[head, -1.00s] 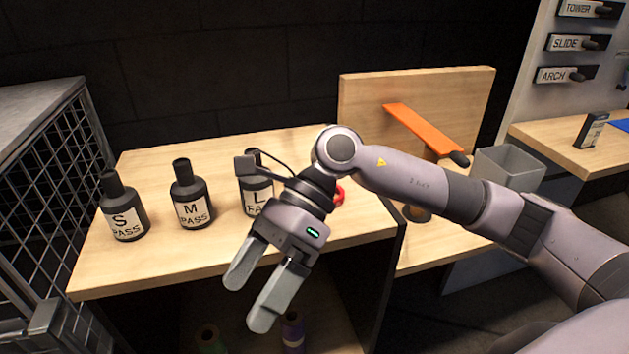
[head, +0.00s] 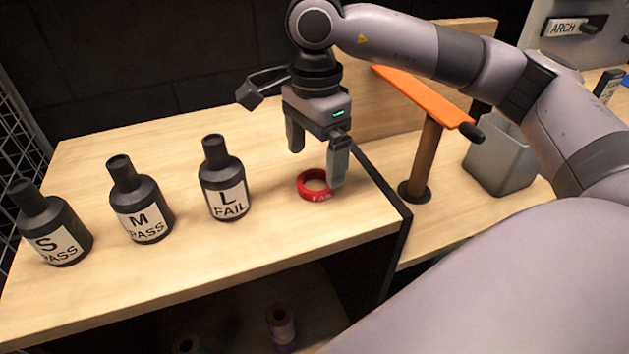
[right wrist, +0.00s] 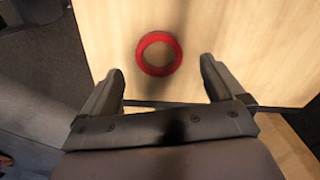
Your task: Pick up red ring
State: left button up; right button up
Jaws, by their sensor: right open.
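The red ring (head: 312,187) lies flat on the wooden table, near its right end and right of the bottle marked L. It has pale lettering on its front side. My right gripper (head: 318,168) is open and points down above the ring; one finger covers part of the ring's right side in the head view. In the right wrist view the ring (right wrist: 144,54) lies on the wood beyond the two spread fingertips (right wrist: 160,78), with nothing between the fingers. My left gripper is out of view.
Three black bottles stand on the table (head: 170,262): S (head: 62,245), M (head: 148,222) and L (head: 231,200). To the right are an orange bar on a post (head: 425,150) and a grey bin (head: 500,165). Rolls sit on the shelf below.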

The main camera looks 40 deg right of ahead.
aim_at(316, 188)
notch_tip(316, 188, down, 4)
jog(key=shift+s+f, duration=0.1)
jog(key=c, duration=1.1)
